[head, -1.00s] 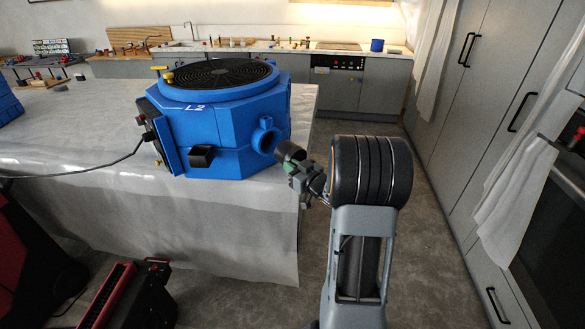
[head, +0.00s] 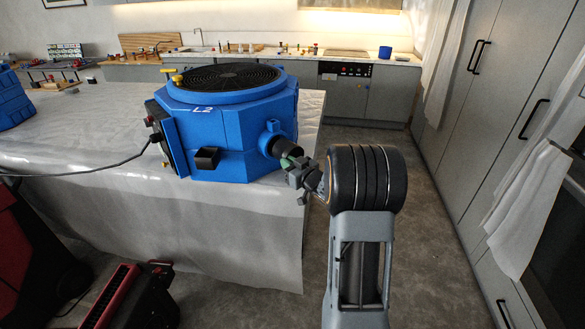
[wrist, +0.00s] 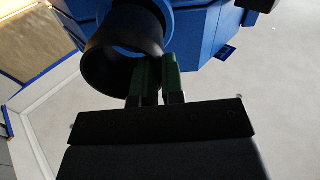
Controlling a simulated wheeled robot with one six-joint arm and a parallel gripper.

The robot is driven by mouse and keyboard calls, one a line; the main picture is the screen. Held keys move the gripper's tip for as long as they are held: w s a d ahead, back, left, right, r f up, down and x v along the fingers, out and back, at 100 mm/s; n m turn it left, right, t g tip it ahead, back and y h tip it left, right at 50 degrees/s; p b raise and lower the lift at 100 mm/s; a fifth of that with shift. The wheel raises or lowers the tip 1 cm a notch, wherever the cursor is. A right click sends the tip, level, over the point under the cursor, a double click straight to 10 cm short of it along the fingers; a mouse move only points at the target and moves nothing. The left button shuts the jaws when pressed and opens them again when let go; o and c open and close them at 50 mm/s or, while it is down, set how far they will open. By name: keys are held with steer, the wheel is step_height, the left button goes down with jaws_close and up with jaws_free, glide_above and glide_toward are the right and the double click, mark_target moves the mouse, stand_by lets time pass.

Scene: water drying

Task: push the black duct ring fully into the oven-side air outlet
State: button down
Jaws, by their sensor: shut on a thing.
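The blue octagonal air machine (head: 225,130), marked L2, stands on the covered table with a round black grille on top. Its oven-side air outlet (head: 270,138) is a blue round stub on the right face. The black duct ring (head: 287,148) is at the mouth of this outlet. In the wrist view the black ring (wrist: 105,62) shows large, lined up with the blue outlet (wrist: 128,22); how deep it sits I cannot tell. My gripper (head: 293,163) is shut on the ring's wall. Its green fingers (wrist: 149,75) show at the ring's lower right edge.
The table (head: 235,240) has a pale sheet hanging over its front. A black cable (head: 80,174) runs left from the machine. A red and black device (head: 130,295) stands on the floor at lower left. Grey cabinets (head: 490,110) line the right side.

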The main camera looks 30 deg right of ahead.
mark_target(276, 153)
steer(key=shift+w+a, duration=0.15)
steer(key=shift+w, duration=0.3)
steer(key=shift+b, duration=0.55)
stand_by(1.5)
steer(key=shift+w+a+b, duration=0.1)
steer(key=shift+w+a, duration=0.05)
steer(key=shift+w, duration=0.75)
steer(key=shift+w+a+b, duration=0.1)
steer(key=shift+w+a, duration=0.1)
steer(key=shift+w, duration=0.7)
steer(key=shift+w+a+b, duration=0.1)
steer(key=shift+w+a, duration=0.05)
steer(key=shift+w, duration=0.75)
steer(key=c, duration=1.1)
jaws_free()
steer(key=shift+c, duration=0.2)
steer(key=s+d+b, duration=0.2)
steer(key=s, duration=1.1)
steer(key=shift+s+d, duration=0.3)
steer(key=shift+d, duration=0.05)
